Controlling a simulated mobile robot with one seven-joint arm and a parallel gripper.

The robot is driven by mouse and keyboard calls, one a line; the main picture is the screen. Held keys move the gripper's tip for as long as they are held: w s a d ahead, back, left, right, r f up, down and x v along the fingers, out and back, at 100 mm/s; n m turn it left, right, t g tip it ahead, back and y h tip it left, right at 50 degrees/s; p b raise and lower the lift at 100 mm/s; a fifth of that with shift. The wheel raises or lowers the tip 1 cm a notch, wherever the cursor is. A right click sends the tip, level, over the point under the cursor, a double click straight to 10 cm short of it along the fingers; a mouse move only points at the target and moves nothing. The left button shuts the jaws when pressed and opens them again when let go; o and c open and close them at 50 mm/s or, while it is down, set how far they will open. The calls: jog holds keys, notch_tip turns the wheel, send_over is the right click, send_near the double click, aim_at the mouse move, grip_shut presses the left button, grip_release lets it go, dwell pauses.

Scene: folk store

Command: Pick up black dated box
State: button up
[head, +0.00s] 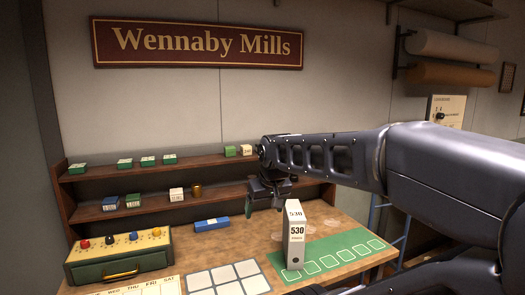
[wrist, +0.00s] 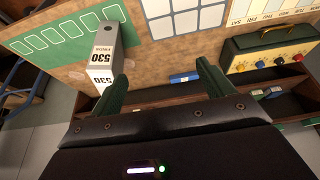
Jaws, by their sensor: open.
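I cannot make out a box that is clearly black and dated in either view. The nearest large box is a tall grey one (head: 296,240) with white labels reading 530, standing upright on the table; it also shows in the wrist view (wrist: 113,38). My gripper (head: 265,203) is open and empty, with green fingers, in front of the shelves and behind and left of the 530 box. In the wrist view my gripper (wrist: 162,78) has its left finger close to the 530 box; contact cannot be told. Small shelf labels are too small to read.
The upper shelf (head: 100,175) holds several small green-and-white boxes. The lower shelf (head: 150,206) holds several small boxes and a brass cylinder (head: 196,190). A blue box (head: 211,224), a knobbed console (head: 118,256), a white grid (head: 228,277) and a green mat (head: 335,251) are on the table.

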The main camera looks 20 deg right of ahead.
jog(key=w+d+r+n+g+h, duration=0.1)
jog(key=w+d+r+n, duration=0.15)
jog(key=w+r, duration=0.4)
jog(key=w+d+r+n, duration=0.1)
jog(key=w+r+n, duration=0.3)
jog(key=w, duration=0.6)
jog(key=w+d+r+n+g+h, duration=0.1)
jog(key=w+d+r+n, duration=0.15)
jog(key=w+r, duration=0.45)
jog(key=n+g+h, duration=0.2)
jog(key=n+g, duration=0.1)
jog(key=n, duration=0.6)
send_near(259, 145)
jog(key=d, duration=0.2)
jog(key=x, duration=0.5)
jog(key=shift+s+a+f, duration=0.1)
jog(key=shift+s+f, duration=0.15)
jog(key=shift+w+x, duration=0.2)
jog(key=shift+x, duration=1.1)
jog(key=shift+w+x, duration=0.15)
jog(key=shift+x, duration=1.1)
jog(key=c, duration=1.1)
